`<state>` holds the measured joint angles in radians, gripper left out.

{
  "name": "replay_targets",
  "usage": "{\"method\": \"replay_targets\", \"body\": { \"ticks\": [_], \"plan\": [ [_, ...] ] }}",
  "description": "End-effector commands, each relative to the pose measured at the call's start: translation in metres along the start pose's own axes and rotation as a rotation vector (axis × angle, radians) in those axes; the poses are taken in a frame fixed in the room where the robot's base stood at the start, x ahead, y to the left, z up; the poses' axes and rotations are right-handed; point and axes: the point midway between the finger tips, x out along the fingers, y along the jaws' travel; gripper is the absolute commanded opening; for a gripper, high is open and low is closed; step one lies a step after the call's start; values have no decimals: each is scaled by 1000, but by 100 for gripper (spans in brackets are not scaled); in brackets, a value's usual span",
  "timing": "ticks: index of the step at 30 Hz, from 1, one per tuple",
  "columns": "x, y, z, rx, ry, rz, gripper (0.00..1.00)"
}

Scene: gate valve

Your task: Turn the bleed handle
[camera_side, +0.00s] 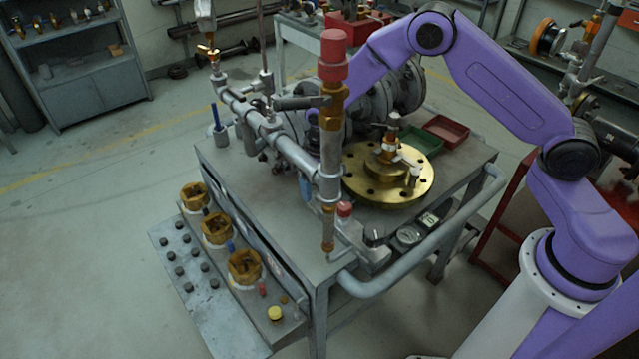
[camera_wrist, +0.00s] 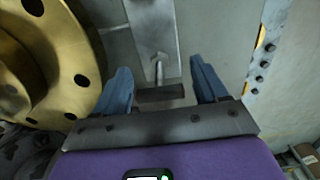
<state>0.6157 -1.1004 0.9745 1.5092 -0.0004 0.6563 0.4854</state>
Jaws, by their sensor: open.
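In the wrist view my gripper (camera_wrist: 160,67) is open, with one blue finger on each side. Between the fingers is a small T-shaped handle, which looks like the bleed handle (camera_wrist: 158,72). It has a thin metal stem, and a dark bar (camera_wrist: 160,93) lies across at its near end. A gap shows between the handle and each finger, and I see no contact. In the side view my gripper is mostly hidden behind the upright brass valve with the red cap (camera_side: 333,75). I cannot make out the T-shaped handle there.
A large brass flange (camera_side: 360,187) lies on the grey bench; it fills the left of the wrist view (camera_wrist: 75,50). Grey pipework (camera_side: 265,130) and a grey lever (camera_side: 300,102) stand close to my arm. A grey rail (camera_side: 450,225) runs along the bench's right edge.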

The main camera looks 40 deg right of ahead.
Motion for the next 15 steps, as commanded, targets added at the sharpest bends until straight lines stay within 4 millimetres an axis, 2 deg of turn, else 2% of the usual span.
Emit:
{"method": "replay_targets", "body": {
  "ticks": [2,6,7,15],
  "plan": [
    [0,0,0,0,0,0,69],
    [0,0,0,0,0,0,24],
    [0,0,0,0,0,0,16],
    [0,0,0,-17,-1,0,16]
  ]
}}
